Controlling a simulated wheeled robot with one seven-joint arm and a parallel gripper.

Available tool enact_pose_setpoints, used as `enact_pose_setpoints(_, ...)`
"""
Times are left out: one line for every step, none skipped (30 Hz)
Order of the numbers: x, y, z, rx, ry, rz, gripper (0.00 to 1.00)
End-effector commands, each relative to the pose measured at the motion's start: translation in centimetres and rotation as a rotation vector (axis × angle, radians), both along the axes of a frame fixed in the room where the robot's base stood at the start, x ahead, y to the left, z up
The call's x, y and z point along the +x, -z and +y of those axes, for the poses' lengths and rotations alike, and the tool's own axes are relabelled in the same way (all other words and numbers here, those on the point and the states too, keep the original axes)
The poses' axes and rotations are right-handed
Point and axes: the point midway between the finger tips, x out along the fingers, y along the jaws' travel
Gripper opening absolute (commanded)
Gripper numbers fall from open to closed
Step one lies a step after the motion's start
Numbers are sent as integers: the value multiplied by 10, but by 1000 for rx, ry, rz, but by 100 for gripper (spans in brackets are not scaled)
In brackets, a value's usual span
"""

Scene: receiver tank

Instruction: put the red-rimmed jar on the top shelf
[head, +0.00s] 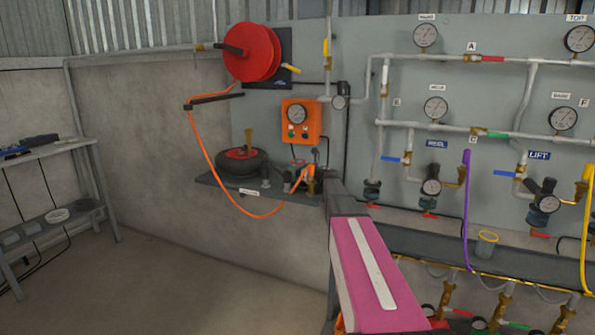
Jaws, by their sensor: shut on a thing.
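A small red ring, which looks like the rim of the red-rimmed jar (298,162), shows above the wall ledge below the orange gauge box. What lies under the ring is small and crowded by dark fittings and an orange hose end, so I cannot make out the jar's body. A metal rack stands at the far left. Its top shelf (52,149) bears dark and blue items at its left. My pink arm link rises in the lower middle. My gripper is not visible, and I cannot see what it holds.
The lower rack shelf (30,241) holds several grey items and a white round one. The wall ledge (222,186) carries a black wheel (243,163). A yellow-rimmed jar (485,246) stands on the bench at right, below pipes and valves. The floor (150,285) between rack and arm is clear.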

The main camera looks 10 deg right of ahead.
Motion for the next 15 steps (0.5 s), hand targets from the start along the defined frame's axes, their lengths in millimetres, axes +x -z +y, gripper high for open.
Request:
enact_pose_setpoints(0,1,0,1,0,-1,43)
enact_pose_setpoints(0,1,0,1,0,-1,43)
enact_pose_setpoints(0,0,0,1,0,-1,43)
enact_pose_setpoints(0,0,0,1,0,-1,43)
enact_pose_setpoints(0,0,0,1,0,-1,43)
enact_pose_setpoints(0,0,0,1,0,-1,43)
enact_pose_setpoints(0,0,0,1,0,-1,43)
enact_pose_setpoints(0,1,0,1,0,-1,43)
enact_pose_setpoints(0,2,0,1,0,-1,43)
enact_pose_setpoints(0,3,0,1,0,-1,43)
enact_pose_setpoints(0,3,0,1,0,-1,70)
enact_pose_setpoints(0,3,0,1,0,-1,83)
enact_pose_setpoints(0,3,0,1,0,-1,92)
enact_pose_setpoints(0,3,0,1,0,-1,92)
enact_pose_setpoints(0,3,0,1,0,-1,92)
